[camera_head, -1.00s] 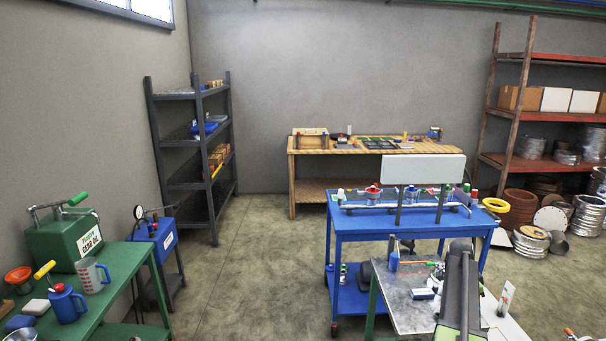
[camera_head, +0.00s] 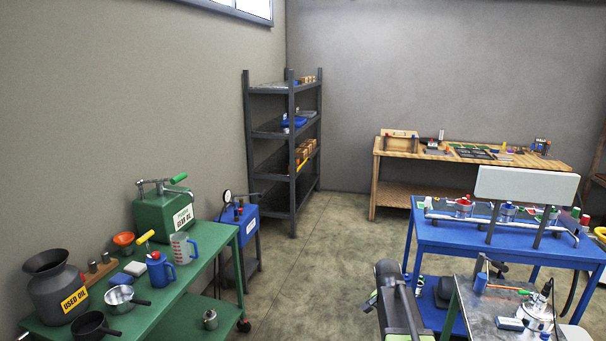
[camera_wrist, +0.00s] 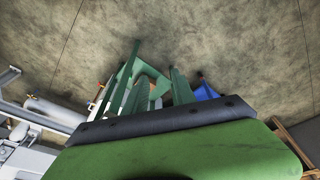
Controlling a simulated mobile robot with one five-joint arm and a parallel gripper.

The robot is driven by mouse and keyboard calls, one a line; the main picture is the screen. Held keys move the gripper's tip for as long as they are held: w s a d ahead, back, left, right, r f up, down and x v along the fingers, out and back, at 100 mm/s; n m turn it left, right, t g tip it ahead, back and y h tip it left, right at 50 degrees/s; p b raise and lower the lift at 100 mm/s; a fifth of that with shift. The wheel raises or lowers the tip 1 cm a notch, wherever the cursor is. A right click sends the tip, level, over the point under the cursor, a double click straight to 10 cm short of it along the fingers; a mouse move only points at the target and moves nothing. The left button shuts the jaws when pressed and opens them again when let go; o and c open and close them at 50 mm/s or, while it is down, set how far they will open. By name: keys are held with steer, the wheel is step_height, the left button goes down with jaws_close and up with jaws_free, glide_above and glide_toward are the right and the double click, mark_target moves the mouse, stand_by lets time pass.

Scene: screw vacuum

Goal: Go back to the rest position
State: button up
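In the wrist view, a broad green body with a dark bolted edge fills the bottom; I take it as part of my gripper (camera_wrist: 155,122). Its fingertips cannot be made out clearly, nor whether anything is between them. Green bars and a blue patch show beyond the dark edge, over the floor. In the head view, my dark and green arm (camera_head: 398,300) rises at the bottom, left of the grey-topped table. My gripper cannot be picked out there.
A green cart (camera_head: 160,312) with cans, pans and jugs stands at the left. A blue cart (camera_head: 450,236) and a metal-topped table (camera_head: 478,310) stand at the right. Shelves (camera_head: 290,150) and a wooden bench (camera_head: 395,152) are behind. Bare floor (camera_head: 325,255) lies between.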

steer(key=s+a+n+g+y, duration=0.1)
steer(key=s+a+n+y, duration=0.1)
steer(key=s+a+n, duration=0.9)
steer(key=shift+s+a+f, duration=0.3)
steer(key=shift+s+a, duration=0.15)
steer(key=shift+a, duration=1.3)
